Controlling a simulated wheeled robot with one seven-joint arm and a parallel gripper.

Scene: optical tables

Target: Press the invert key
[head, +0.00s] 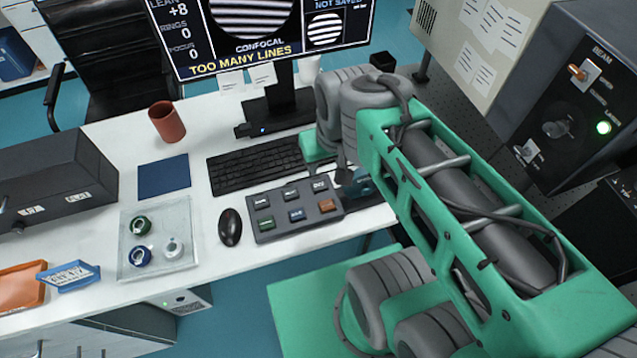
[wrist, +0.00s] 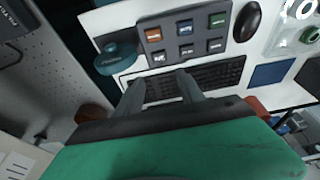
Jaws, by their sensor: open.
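A dark grey keypad (head: 298,208) with two rows of keys lies on the white desk; it shows upside down in the wrist view (wrist: 200,38). Its front row has green, blue and orange keys. Its back row has dark keys. The back-right dark key (head: 320,184) has a short label, perhaps the invert key, but too small to read surely; in the wrist view it is at lower left (wrist: 158,57). My gripper (wrist: 160,84) is open and empty, its fingers over the keyboard beside the keypad. In the head view my arm mostly hides it.
A black keyboard (head: 255,165) lies behind the keypad and a black mouse (head: 230,227) to its left. A teal rounded object (wrist: 117,57) stands close beside the keypad. The monitor (head: 260,30) reads "TOO MANY LINES". A clear tray (head: 184,211) holds small parts.

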